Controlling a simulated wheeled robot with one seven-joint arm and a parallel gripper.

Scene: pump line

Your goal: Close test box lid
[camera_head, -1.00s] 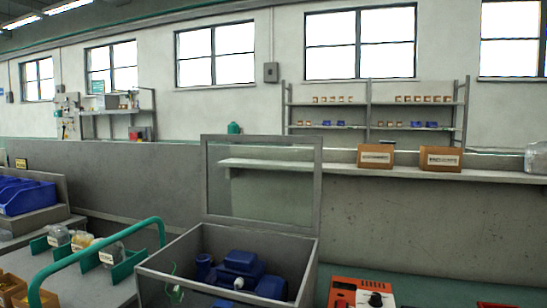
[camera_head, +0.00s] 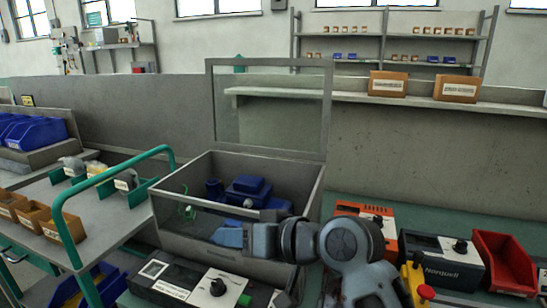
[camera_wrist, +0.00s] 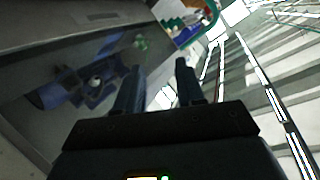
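The test box (camera_head: 318,200) is a grey open-topped box on the bench. Its lid (camera_head: 327,110), a grey frame with a clear pane, stands upright at the back edge. A blue pump (camera_head: 247,188) sits inside, with a green item (camera_head: 189,211) to its left; the pump also shows in the wrist view (camera_wrist: 92,88). My gripper (camera_head: 222,236) is in front of the box's front wall and appears below the rim; I cannot tell whether it touches. In the wrist view my gripper's two fingers (camera_wrist: 159,66) are apart with nothing between them. The lid is not clearly visible there.
A black tester (camera_head: 190,285) with a knob lies before the box. To the right are an orange device (camera_head: 380,216), a Norquell unit (camera_head: 440,262) and a red bin (camera_head: 503,262). A trolley with a green handle (camera_head: 63,215) stands left. A shelf with cartons (camera_head: 388,84) runs behind.

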